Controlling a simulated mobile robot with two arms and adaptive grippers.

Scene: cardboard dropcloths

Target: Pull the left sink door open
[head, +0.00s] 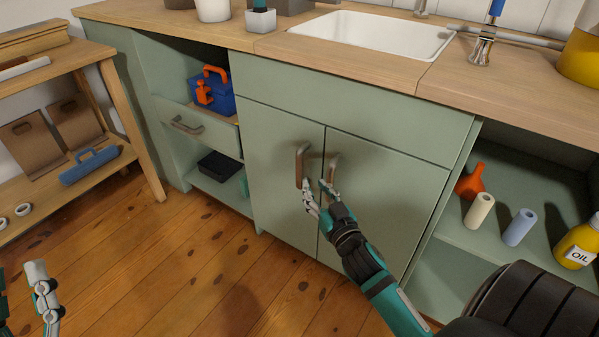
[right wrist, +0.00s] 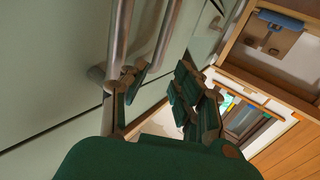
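The left sink door (head: 270,189) is pale green and looks closed, level with the right sink door (head: 378,205). Its upright metal handle (head: 300,165) is near the seam, beside the right door's handle (head: 333,168). My right gripper (head: 316,188) is at the lower ends of both handles, its fingers apart. In the right wrist view the fingers (right wrist: 160,92) are spread, with one fingertip close to a handle's lower end; I cannot tell whether they touch. No handle is clearly gripped. My left gripper (head: 43,290) is at the lower left, partly cut off, away from the cabinet.
A white sink (head: 376,36) is set in the wooden counter (head: 515,95). An open shelf at right holds rolls (head: 519,227) and a yellow oil bottle (head: 576,243). A drawer (head: 197,127) is at left. A wooden rack (head: 130,120) stands far left. The floor (head: 170,265) before the doors is clear.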

